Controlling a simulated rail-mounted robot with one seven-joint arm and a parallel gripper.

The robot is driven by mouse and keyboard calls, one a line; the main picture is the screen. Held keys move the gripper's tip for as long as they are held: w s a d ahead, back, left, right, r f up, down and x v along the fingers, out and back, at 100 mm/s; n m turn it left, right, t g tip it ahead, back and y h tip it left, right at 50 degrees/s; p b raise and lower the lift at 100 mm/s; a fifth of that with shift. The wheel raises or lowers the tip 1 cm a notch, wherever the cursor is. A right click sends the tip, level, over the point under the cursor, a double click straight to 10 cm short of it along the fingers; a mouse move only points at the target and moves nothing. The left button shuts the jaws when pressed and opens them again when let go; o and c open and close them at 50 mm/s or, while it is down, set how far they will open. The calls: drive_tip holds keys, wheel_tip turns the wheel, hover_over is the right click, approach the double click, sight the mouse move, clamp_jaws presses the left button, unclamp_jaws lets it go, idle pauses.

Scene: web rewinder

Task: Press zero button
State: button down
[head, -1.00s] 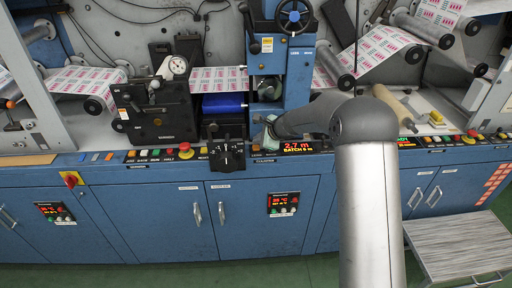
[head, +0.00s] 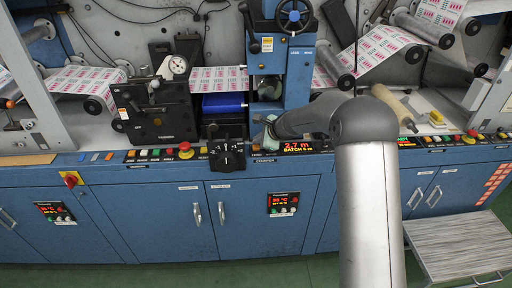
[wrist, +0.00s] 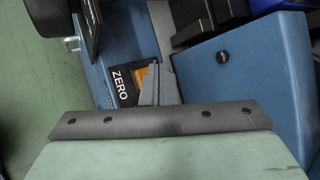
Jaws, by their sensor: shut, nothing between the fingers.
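The zero button (wrist: 147,78) is an amber square beside a black plate with the white word ZERO (wrist: 119,84), on the blue console in the wrist view. My gripper (wrist: 157,72) is shut and empty. Its grey fingers are over the button's right side and hide part of it. I cannot tell whether the fingertips touch it. In the head view my gripper (head: 268,142) is low at the console, just left of the red-lit display (head: 306,147) reading 2.7 m, BATCH 6 m. The button is not discernible there.
In the wrist view a blue block (wrist: 240,80) is close on the right.

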drive_tip(key=shift+f, duration=0.4)
drive_tip(key=shift+f+b, duration=0.55)
drive_tip(key=shift+b, duration=0.15)
idle(0.6)
drive_tip(key=shift+r, duration=0.15)
drive_tip(key=shift+r+p, duration=0.7)
drive_tip(key=shift+r, duration=0.1)
wheel_tip(320, 180, up, 5)
drive_tip(key=p, duration=0.4)
idle(0.5)
